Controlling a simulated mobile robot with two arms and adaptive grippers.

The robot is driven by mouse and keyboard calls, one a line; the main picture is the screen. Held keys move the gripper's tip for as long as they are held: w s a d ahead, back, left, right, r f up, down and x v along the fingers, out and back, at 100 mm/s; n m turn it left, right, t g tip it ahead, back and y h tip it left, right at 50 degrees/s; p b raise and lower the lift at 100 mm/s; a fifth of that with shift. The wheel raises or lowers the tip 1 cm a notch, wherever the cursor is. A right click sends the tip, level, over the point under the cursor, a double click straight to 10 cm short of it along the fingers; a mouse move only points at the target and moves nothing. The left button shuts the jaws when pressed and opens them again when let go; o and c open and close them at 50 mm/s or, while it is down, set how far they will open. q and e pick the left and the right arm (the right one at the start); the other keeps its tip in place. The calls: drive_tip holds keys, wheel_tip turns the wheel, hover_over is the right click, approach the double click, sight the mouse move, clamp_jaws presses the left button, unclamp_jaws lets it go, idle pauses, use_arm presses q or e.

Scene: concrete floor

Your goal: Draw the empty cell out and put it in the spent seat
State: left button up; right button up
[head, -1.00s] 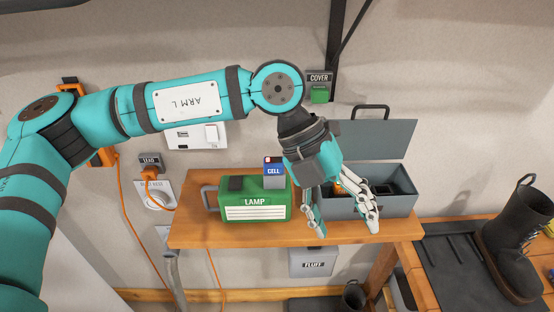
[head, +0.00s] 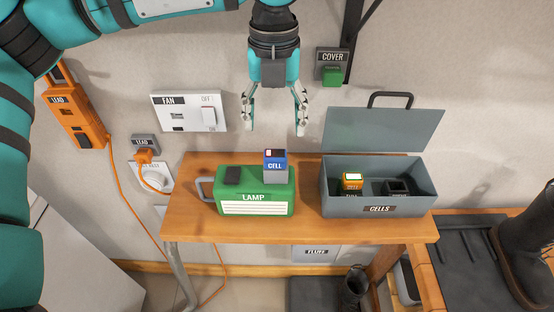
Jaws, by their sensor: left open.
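A blue cell (head: 275,167) marked CELL stands upright in the top of the green lamp (head: 228,195), at its right end; a small red mark shows on its top. The open grey box (head: 429,196) marked CELLS stands to the right on the shelf. An orange-topped cell (head: 352,182) sits in its left part, and a dark, empty-looking seat (head: 397,187) is in its right part. My left gripper (head: 275,131) hangs fingers down above the blue cell, open and empty, its fingers apart to either side. My right gripper is not in view.
The box lid (head: 384,130) stands raised behind the box. A dark block (head: 232,175) lies on the lamp's left top. The wooden shelf (head: 308,225) is clear between lamp and box. A fan switch plate (head: 188,111) and a green COVER block (head: 332,76) are on the wall.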

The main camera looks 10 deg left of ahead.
sight(275, 153)
use_arm(q)
drive_tip(key=shift+w+f, duration=0.15)
drive_tip(key=shift+f, duration=0.4)
wheel_tip(275, 153, down, 8)
drive_tip(key=b, duration=0.6)
drive_tip(key=shift+r, duration=0.25)
drive_tip(key=shift+f+b, duration=0.35)
drive_tip(key=shift+r, duration=0.1)
drive_tip(key=shift+b, duration=0.3)
drive_tip(key=shift+c, duration=0.5)
